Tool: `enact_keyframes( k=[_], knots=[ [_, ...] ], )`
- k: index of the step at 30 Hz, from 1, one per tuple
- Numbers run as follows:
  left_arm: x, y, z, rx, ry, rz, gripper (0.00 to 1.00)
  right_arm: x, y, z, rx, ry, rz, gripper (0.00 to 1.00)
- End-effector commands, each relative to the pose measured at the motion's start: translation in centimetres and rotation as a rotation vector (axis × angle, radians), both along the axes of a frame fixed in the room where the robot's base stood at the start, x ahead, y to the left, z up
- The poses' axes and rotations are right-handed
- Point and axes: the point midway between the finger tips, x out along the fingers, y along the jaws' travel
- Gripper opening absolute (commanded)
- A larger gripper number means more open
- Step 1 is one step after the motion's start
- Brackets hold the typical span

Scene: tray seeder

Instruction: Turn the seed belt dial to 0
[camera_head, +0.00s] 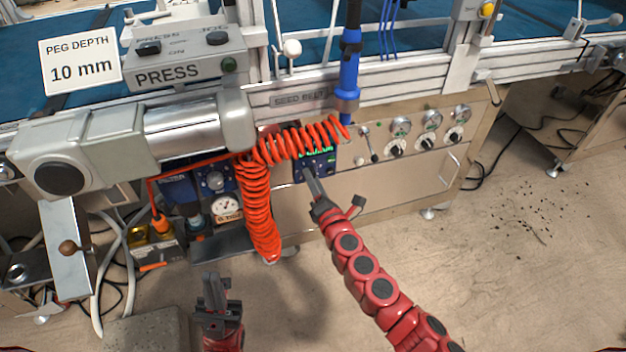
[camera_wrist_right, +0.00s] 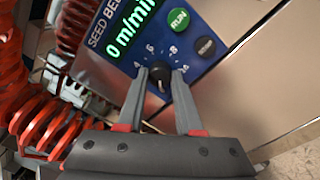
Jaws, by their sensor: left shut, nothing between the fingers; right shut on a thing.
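The blue seed belt panel (camera_head: 316,163) is on the machine's front, under the "SEED BELT" plate. In the right wrist view its green display (camera_wrist_right: 130,27) reads "0 m/min". The small black dial (camera_wrist_right: 159,75) is below the display, with a number scale around its upper side. My right gripper (camera_wrist_right: 160,77) is shut on the dial, one finger on each side. In the head view the right gripper (camera_head: 309,174) reaches the panel and hides the dial. The dial's pointer is too small to read surely. My left gripper (camera_head: 212,283) is shut and empty, low and left of the panel.
Orange coiled hose (camera_head: 262,200) hangs close left of the panel and partly overlaps it. A green RUN button (camera_wrist_right: 178,20) and a dark button (camera_wrist_right: 205,46) are beside the dial. Small gauges and knobs (camera_head: 398,147) are to the right.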

Motion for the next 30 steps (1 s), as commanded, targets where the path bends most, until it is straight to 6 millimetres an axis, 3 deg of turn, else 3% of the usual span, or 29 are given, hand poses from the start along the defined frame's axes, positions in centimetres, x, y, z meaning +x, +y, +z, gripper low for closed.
enact_keyframes(
  k=[8, 9, 13, 23, 30],
  knots=[
    [0.0, 0.0, 0.0, 0.0, 0.0, 0.0, 0.0, 0.0, -0.1, -0.1, -0.001, 0.001, -0.002, 0.0],
    [0.0, 0.0, 0.0, 0.0, 0.0, 0.0, 0.0, 0.0, -0.1, -0.1, -0.001, 0.001, -0.002, 0.42],
    [0.0, 0.0, 0.0, 0.0, 0.0, 0.0, 0.0, 0.0, -0.1, -0.1, 0.0, 0.001, -0.002, 0.65],
    [0.0, 0.0, 0.1, 0.0, 0.0, 0.0, 0.0, -0.2, -0.1, 0.0, 0.0, 0.001, -0.001, 0.65],
    [0.1, 0.0, 0.7, -0.009, 0.006, 0.0, 0.0, -3.3, -1.3, -0.1, -0.001, 0.003, -0.002, 0.65]
  ],
)
